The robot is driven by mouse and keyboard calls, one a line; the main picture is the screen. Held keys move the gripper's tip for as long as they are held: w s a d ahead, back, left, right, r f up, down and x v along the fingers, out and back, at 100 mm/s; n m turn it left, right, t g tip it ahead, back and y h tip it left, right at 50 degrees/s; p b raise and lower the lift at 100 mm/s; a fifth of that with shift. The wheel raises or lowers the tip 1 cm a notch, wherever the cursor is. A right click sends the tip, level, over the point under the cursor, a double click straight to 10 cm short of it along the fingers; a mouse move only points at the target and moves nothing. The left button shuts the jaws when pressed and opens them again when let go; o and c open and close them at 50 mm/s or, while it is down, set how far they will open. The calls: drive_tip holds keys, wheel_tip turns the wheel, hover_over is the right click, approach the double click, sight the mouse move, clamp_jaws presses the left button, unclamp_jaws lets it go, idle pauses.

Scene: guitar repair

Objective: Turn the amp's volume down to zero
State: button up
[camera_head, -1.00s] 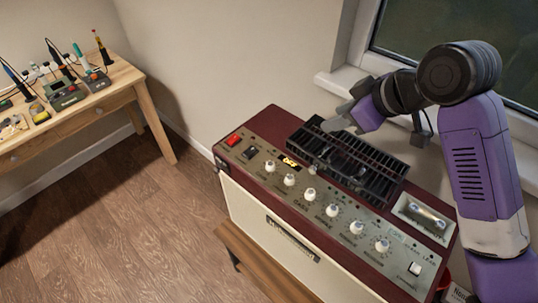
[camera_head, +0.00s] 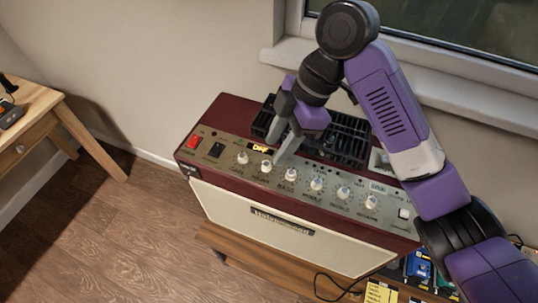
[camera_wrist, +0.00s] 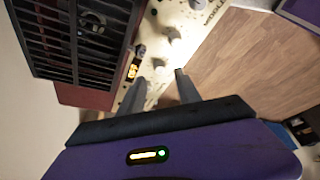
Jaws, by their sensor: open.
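The amp (camera_head: 310,235) has a dark red case, a cream front and a metal top panel with a row of white knobs. The volume knob (camera_head: 266,166) is the second from the left, beside the gain knob (camera_head: 242,158); its exact setting is too small to read. My gripper (camera_head: 275,152) is open and points down at the panel, its fingertips close to the volume knob. I cannot tell whether they touch it. In the wrist view my two fingers (camera_wrist: 160,76) are apart over the panel, with the lit orange display (camera_wrist: 133,69) beside them.
A black grille (camera_head: 345,138) rises behind the knobs. A red switch (camera_head: 193,142) and a black switch (camera_head: 216,150) sit at the panel's left. The bass knob (camera_head: 291,174) is close on the right. A window sill (camera_head: 290,55) is behind; a wooden table (camera_head: 40,110) stands at left.

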sight(267, 163)
drive_tip(key=shift+x, duration=2.35)
clamp_jaws()
